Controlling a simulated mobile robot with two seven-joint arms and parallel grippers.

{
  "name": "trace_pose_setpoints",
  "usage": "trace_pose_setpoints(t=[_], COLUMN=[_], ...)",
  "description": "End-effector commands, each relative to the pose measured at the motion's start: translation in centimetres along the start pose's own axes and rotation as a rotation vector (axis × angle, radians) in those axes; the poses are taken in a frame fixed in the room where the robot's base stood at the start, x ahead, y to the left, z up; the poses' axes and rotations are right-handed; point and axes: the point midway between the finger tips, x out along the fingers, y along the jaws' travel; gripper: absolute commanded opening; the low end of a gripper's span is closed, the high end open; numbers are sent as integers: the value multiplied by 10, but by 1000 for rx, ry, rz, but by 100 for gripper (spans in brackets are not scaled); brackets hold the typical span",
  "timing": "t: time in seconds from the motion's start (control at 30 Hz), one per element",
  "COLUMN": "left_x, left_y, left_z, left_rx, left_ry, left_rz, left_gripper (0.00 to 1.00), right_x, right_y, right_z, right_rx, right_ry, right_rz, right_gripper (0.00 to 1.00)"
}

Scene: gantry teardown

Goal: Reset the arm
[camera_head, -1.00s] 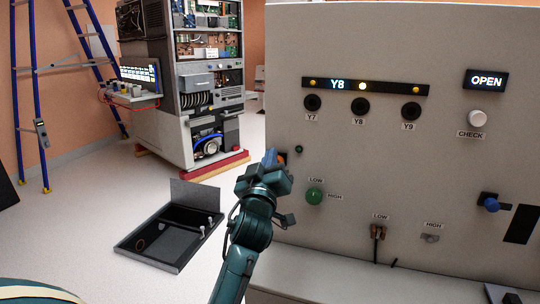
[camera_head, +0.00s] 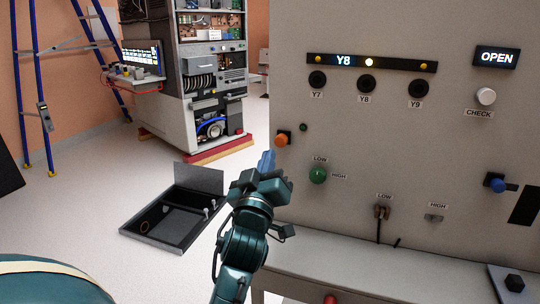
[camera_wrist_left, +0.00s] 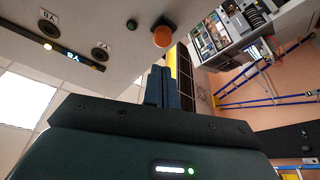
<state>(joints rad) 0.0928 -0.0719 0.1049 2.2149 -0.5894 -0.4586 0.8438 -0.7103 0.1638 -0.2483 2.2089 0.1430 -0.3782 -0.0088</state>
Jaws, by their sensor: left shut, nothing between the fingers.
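My left gripper (camera_head: 267,162) is in front of the left edge of the grey panel (camera_head: 420,140), just below and left of an orange knob (camera_head: 282,139). Its fingers are together and empty, and they also show in the left wrist view (camera_wrist_left: 162,88), with the orange knob (camera_wrist_left: 162,37) beyond their tips. The fingers look apart from the knob. The panel carries a green knob (camera_head: 317,175) between LOW and HIGH labels, a lit Y8 display (camera_head: 344,61), an OPEN sign (camera_head: 496,57) and a white CHECK button (camera_head: 486,96). My right gripper is not in view.
A blue knob (camera_head: 496,183) is at the panel's right. A cable plug (camera_head: 382,211) sits at LOW. An open floor box (camera_head: 174,225) lies left of my arm. An equipment rack (camera_head: 210,90) and a blue ladder (camera_head: 48,110) stand behind. The floor between is clear.

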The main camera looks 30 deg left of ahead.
Motion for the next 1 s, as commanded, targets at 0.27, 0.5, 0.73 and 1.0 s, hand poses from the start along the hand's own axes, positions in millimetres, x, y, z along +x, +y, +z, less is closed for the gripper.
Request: trace_pose_setpoints(t=[0.27,0.5,0.73,1.0], left_x=[0,0,-36,-198], left_y=[0,0,10,5], left_z=[-1,0,62,169], left_rx=[0,3,164,415], left_ry=[2,-1,-253,-777], left_rz=[1,2,81,318], left_gripper=[0,0,0,0], right_x=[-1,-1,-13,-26], right_y=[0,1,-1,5], right_z=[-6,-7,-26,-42], right_rx=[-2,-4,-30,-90], right_ry=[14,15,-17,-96], right_rz=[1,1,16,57], right_gripper=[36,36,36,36])
